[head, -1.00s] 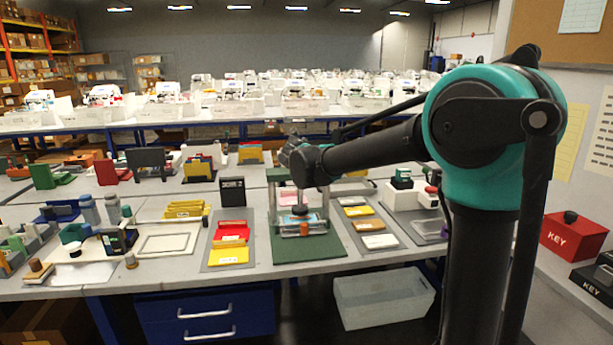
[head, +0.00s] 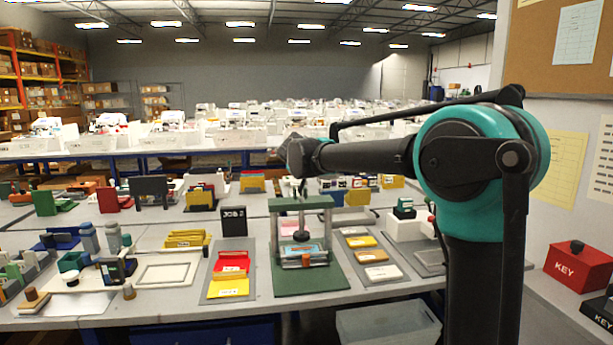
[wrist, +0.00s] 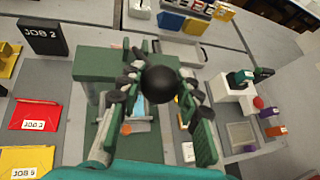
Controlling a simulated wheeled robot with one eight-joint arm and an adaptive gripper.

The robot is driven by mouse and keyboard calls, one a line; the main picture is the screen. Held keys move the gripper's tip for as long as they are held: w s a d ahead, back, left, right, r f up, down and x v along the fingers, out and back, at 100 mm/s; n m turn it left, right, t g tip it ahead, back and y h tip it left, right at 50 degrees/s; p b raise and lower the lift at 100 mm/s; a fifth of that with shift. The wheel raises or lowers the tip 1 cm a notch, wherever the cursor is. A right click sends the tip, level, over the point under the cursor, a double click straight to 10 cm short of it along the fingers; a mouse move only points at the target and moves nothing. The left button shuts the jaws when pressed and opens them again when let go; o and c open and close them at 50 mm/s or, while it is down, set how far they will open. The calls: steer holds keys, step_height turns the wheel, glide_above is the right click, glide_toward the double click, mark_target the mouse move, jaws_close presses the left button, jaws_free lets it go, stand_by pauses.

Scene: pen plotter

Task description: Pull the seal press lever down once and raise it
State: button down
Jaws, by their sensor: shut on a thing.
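The seal press is a green frame (head: 300,203) with clear uprights on a green base (head: 312,281), in the middle of the bench. Its dark round press head (head: 301,236) hangs inside, above a blue and orange piece (head: 303,250). In the wrist view the lever's black ball knob (wrist: 161,85) sits between the fingers of my gripper (wrist: 160,90), which are shut around it. In the head view my gripper (head: 284,151) is above the press top, with a thin dark rod (head: 302,188) below it. The knob is hidden there.
A black JOB 2 block (head: 233,221) and a tray with red and yellow cards (head: 231,287) stand left of the press. A grey tray with cards (head: 372,257) lies to its right. A teal-topped stamp stand (head: 404,210) stands farther right.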

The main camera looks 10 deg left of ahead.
steer(key=shift+w+r, duration=0.1)
steer(key=shift+r, duration=0.05)
steer(key=c, duration=1)
jaws_free()
steer(key=v, duration=1.2)
